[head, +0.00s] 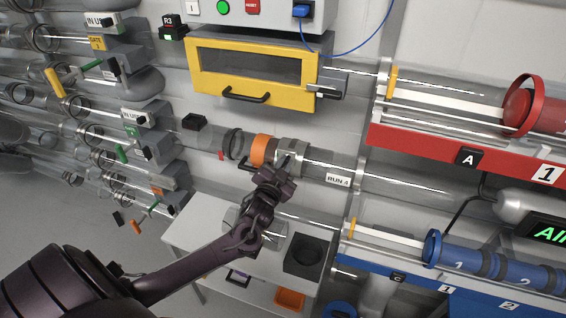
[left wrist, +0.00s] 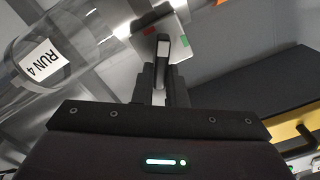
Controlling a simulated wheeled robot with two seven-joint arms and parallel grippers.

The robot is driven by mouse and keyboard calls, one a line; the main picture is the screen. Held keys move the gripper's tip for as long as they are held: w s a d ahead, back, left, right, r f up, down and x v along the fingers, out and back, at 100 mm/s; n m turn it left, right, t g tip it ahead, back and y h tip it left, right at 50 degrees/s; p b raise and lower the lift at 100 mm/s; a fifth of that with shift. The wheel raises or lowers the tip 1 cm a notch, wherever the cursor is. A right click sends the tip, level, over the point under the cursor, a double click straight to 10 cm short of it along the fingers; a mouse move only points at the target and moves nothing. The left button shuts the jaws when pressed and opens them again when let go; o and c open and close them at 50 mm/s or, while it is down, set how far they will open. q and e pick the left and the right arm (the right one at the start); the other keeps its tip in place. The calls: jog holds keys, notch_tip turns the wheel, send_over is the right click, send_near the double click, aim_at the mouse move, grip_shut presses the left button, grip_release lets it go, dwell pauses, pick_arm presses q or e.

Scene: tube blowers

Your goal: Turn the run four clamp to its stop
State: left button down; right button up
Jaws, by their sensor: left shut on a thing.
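The run four clamp is a grey metal ring (head: 291,150) on the clear tube marked RUN 4 (head: 338,180). An orange band (head: 262,150) sits beside it on the left. My left gripper (head: 277,172) is at the clamp's front, below the tube. In the left wrist view, my left gripper (left wrist: 161,84) is shut on the clamp's dark lever (left wrist: 162,47). The RUN 4 label also shows there (left wrist: 40,58). My right gripper is not in view.
A yellow-framed window box (head: 250,75) with a black handle is above the tube. A red rack (head: 450,150) and a blue rack (head: 400,262) are to the right. A grey table (head: 190,238) with a black bin (head: 304,255) is below. Several tubes with valves are at left.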

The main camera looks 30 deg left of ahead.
pick_arm(q)
jog(key=m, duration=0.3)
jog(key=m+p, duration=0.1)
jog(key=m, duration=0.3)
jog(key=f+m, duration=0.1)
jog(key=m, duration=0.3)
jog(key=shift+d+p, duration=0.3)
jog(key=shift+p, duration=0.1)
jog(key=shift+f+m, duration=0.1)
jog(key=shift+m, duration=0.3)
jog(key=c, duration=1.5)
grip_release()
jog(key=shift+w, duration=0.1)
jog(key=shift+o, duration=0.2)
jog(key=b+v, duration=0.1)
jog(key=v, duration=0.7)
